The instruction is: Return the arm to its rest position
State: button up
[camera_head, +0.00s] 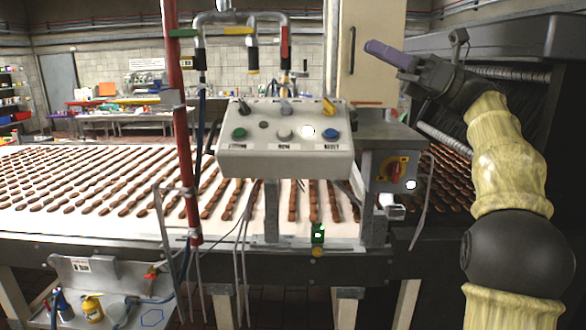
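My arm rises along the right side of the view, with pale yellow links and dark joints, bent toward the upper left. My gripper (412,65) is at its end, raised in front of the dark machine's upper left corner and clear of the control box. A purple elongated piece sticks out from the gripper's end toward the left. I cannot tell whether it is part of the gripper or something held. The fingertips do not show clearly, and the gripper touches nothing else that I can see.
A grey control box (285,159) with several buttons stands mid-view above a white conveyor (70,225) with rows of brown biscuits. A red post (179,110) rises left of it. A switch box (394,172) with a red knob is below my gripper. A dark machine (500,40) stands behind my arm.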

jog(key=w+d+f+m+t+h, duration=0.25)
jog(key=w+m+t+h, duration=0.3)
jog(key=m+t, duration=0.75)
jog(key=w+d+f+m+t+h, duration=0.2)
jog(key=w+f+m+t+h, duration=0.4)
jog(key=m, duration=1)
notch_tip(320, 180, down, 17)
jog(key=w+d+m+g+h, duration=0.2)
jog(key=m+h, duration=0.8)
jog(key=m, duration=0.4)
jog(key=s+a+f+m+g+h, duration=0.1)
jog(key=s+f+m+g, duration=0.3)
jog(key=f, duration=0.5)
jog(key=s+a+f+m+g+h, duration=0.1)
jog(key=s+f+m+g, duration=0.15)
jog(key=s+f, duration=0.55)
jog(key=s+a+f+m+g, duration=0.2)
jog(key=s+f+g, duration=0.2)
jog(key=s+f, duration=0.3)
jog(key=s+a+f+m+g, duration=0.2)
jog(key=s+f+g, duration=0.2)
jog(key=s, duration=0.9)
notch_tip(320, 180, down, 4)
jog(key=shift+r+g+y+p, duration=0.2)
jog(key=shift+g+y+p, duration=0.15)
jog(key=shift+y+p, duration=0.1)
